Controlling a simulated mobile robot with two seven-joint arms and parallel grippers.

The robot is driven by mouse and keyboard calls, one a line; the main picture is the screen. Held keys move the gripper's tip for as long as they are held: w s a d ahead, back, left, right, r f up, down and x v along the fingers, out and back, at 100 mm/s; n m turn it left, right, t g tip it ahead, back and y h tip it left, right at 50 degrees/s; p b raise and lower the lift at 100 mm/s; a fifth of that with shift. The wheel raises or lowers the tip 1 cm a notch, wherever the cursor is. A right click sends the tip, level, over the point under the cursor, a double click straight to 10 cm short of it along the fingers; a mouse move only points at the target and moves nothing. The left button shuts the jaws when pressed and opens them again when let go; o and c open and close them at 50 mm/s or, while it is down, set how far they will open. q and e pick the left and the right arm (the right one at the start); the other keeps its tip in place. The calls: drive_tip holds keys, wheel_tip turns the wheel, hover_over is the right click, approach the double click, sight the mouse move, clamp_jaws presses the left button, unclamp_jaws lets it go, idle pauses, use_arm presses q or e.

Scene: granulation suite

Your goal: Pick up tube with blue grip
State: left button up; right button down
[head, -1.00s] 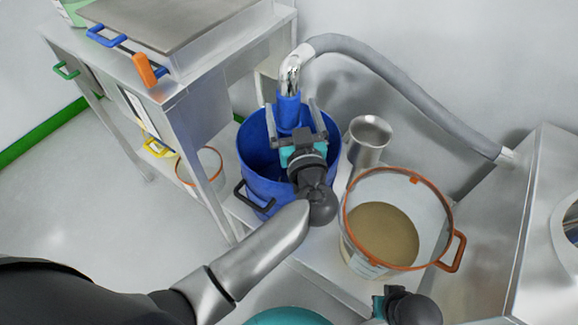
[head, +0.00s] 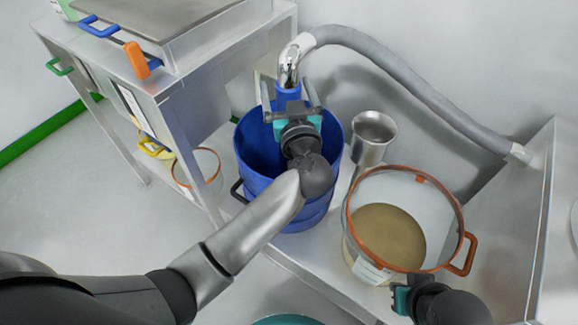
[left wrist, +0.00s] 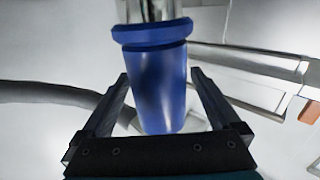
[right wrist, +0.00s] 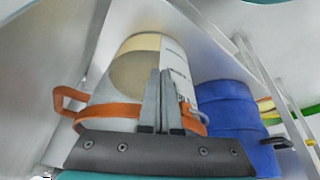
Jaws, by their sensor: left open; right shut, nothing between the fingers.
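The tube (head: 290,66) is a chromed bent pipe with a blue grip (head: 288,97), joined to a grey hose. It stands above the blue drum (head: 262,180). My left gripper (head: 291,92) is open with one finger on either side of the blue grip. In the left wrist view the blue grip (left wrist: 158,85) shows between the two fingers (left wrist: 160,100), with visible gaps on both sides. The grip's lower end is hidden in the head view. My right gripper (right wrist: 160,100) is shut and empty, near the clear bucket.
A clear bucket (head: 445,195) with an orange rim holds tan powder, right of the drum. A steel cup (head: 372,138) stands behind it. The grey hose (head: 420,90) runs to a steel cabinet (head: 535,220). A steel bench (head: 180,105) stands at left.

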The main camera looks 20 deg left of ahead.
use_arm(q)
drive_tip(key=shift+w+a+b, duration=0.25)
drive_tip(key=shift+w+b, duration=0.1)
drive_tip(key=shift+w, duration=0.2)
use_arm(e)
drive_tip(key=shift+s+r, duration=0.1)
drive_tip(key=shift+r, duration=1)
use_arm(q)
drive_tip(key=shift+c, duration=0.4)
clamp_jaws()
